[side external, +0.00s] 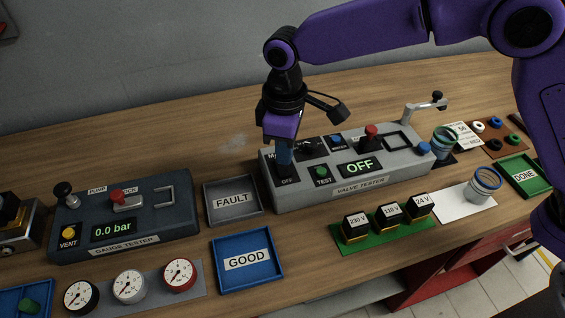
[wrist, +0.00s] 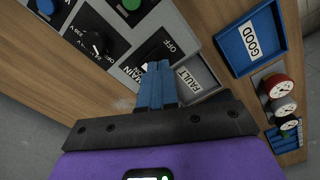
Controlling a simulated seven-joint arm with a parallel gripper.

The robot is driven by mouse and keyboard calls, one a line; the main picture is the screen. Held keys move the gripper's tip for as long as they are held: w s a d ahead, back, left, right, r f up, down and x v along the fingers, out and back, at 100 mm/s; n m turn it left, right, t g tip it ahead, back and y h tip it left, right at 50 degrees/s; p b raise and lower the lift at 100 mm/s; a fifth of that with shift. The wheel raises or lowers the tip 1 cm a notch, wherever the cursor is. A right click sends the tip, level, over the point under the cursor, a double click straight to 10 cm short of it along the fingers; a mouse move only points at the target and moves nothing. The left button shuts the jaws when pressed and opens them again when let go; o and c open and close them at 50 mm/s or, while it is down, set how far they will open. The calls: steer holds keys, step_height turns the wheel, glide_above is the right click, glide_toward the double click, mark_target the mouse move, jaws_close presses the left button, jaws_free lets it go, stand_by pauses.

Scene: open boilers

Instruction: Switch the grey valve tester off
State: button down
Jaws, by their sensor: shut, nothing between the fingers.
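The grey valve tester (side external: 400,178) stands on the bench, and its display (side external: 359,167) reads OFF in green. My gripper (side external: 285,172) is shut and empty, pointing down at the left end of the tester's panel. In the wrist view its blue fingers (wrist: 160,68) are together over the black plate marked MAIN (wrist: 133,70) and OFF. The fingers hide most of the main switch there, so I cannot tell its position or whether they touch it. A black knob (wrist: 97,42) with voltage marks sits beside this plate.
The FAULT tray (side external: 232,199) lies close to the tester's left end, with the blue GOOD tray (side external: 247,260) in front. The dark gauge tester (side external: 150,205) is further left. Voltage blocks (side external: 388,216) stand before the tester. A crank handle (side external: 425,105) rises at its back right.

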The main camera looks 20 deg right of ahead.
mark_target(287, 171)
steer(key=shift+r, duration=2)
steer(key=s+d, duration=1.2)
steer(key=d, duration=0.5)
steer(key=s+d, duration=1.3)
steer(key=d, duration=0.5)
steer(key=shift+s+n, duration=0.15)
steer(key=shift+n, duration=0.15)
steer(key=shift+d+r, duration=0.1)
